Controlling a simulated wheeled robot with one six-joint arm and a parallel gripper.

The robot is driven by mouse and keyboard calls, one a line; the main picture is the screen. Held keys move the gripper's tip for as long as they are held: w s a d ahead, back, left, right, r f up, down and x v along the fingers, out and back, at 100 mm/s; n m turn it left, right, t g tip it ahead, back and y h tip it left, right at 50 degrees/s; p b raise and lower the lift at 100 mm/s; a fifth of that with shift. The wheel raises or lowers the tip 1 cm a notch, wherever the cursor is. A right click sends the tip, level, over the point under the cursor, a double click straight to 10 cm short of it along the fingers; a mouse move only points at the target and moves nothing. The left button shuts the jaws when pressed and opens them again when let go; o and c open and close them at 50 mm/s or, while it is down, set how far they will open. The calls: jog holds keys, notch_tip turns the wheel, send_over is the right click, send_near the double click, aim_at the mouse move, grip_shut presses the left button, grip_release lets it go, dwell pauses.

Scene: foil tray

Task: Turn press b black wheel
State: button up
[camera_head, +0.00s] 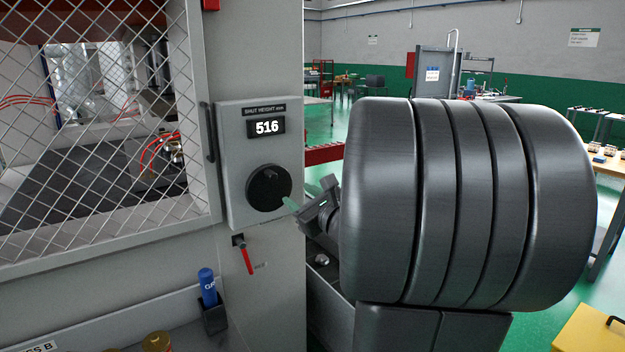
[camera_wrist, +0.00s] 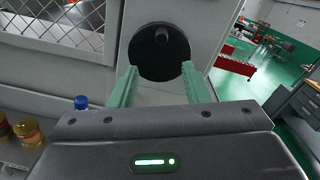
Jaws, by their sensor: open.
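The black wheel (camera_head: 268,188) is a round dial with a small knob, on a grey panel below a display reading 516. In the head view my gripper (camera_head: 291,203) is at the wheel's lower right, partly hidden by my grey arm. I cannot tell whether the fingertips touch the wheel.
A red-handled lever (camera_head: 246,256) hangs below the panel. A blue bottle (camera_head: 207,287) stands in a holder at the lower left. A wire mesh guard (camera_head: 90,130) fills the left side, with a dark handle (camera_head: 208,130) beside the panel.

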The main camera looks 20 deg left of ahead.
aim_at(274, 177)
jog(key=x, duration=0.4)
jog(key=p+x, duration=0.1)
jog(key=x, duration=0.4)
jog(key=p+x, duration=0.1)
jog(key=x, duration=0.4)
jog(key=shift+r, duration=0.3)
jog(key=shift+d, duration=0.1)
grip_shut()
